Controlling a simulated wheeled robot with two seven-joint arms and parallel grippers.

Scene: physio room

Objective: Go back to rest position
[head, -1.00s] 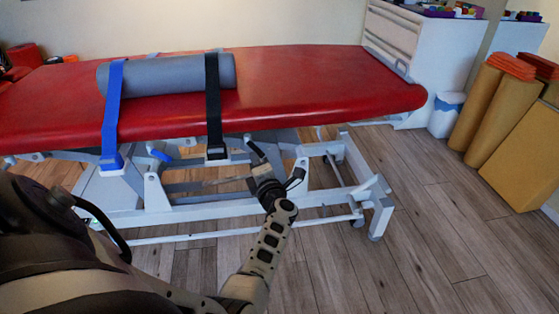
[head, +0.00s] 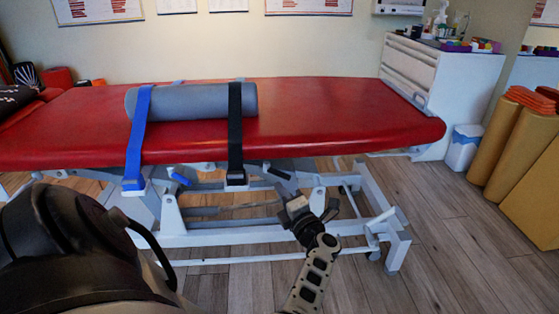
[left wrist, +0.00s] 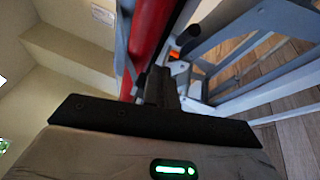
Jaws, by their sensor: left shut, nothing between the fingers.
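My left gripper (head: 284,182) is in the head view, in front of the frame under the red treatment table (head: 340,112). Its fingers are shut and hold nothing. In the left wrist view the shut fingers (left wrist: 160,88) point toward the table's red edge (left wrist: 150,35) and its pale metal frame. My right gripper is not in view.
A grey roll (head: 190,101) lies on the table, with a blue strap (head: 137,140) and a black strap (head: 235,130) over it. A white cabinet (head: 455,85), a small white bin (head: 463,148) and tan rolled mats (head: 495,140) stand at right. Floor at lower right is clear.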

